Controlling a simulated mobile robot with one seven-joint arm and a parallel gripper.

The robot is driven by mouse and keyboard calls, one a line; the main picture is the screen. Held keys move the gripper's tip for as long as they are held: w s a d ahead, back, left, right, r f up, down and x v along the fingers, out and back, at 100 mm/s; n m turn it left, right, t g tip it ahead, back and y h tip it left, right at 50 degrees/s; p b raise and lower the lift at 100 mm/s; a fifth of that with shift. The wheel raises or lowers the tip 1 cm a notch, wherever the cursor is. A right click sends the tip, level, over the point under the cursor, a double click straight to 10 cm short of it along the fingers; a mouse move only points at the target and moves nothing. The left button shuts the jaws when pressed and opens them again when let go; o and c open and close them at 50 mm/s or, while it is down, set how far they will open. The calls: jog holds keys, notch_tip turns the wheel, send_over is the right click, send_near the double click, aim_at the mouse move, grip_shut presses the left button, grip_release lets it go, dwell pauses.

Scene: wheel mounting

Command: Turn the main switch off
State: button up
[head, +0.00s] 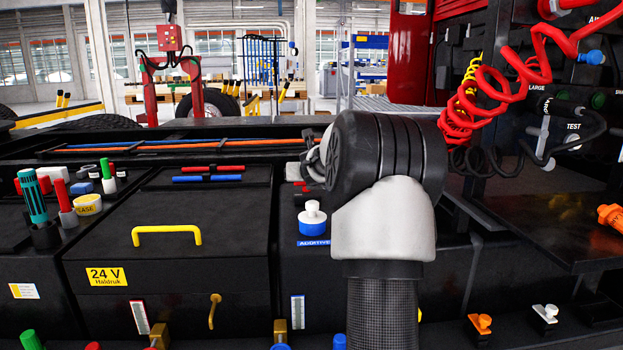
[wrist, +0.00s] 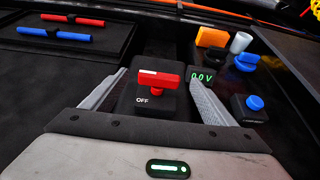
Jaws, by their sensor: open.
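The main switch (wrist: 168,78) is a red handle on a black box, seen in the middle of the wrist view. The handle lies roughly crosswise, with a white mark on its left end, and the word OFF shows on the box below it. A small green display (wrist: 201,77) beside it appears to read 0.0 V. My gripper (wrist: 158,80) is open, with one grey finger on each side of the switch. I cannot tell whether either finger touches the handle. In the head view my arm hides the switch and most of the gripper.
A blue knob (wrist: 254,103) and an orange block (wrist: 212,37) stand to the right of the switch. In the head view, a black 24 V box (head: 220,230) with a yellow handle (head: 166,233) lies left, a white-topped additive cap (head: 312,214) near my arm, and coiled red hoses (head: 497,85) hang right.

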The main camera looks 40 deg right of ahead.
jog(key=v, duration=1.2)
jog(key=shift+a+r, duration=0.1)
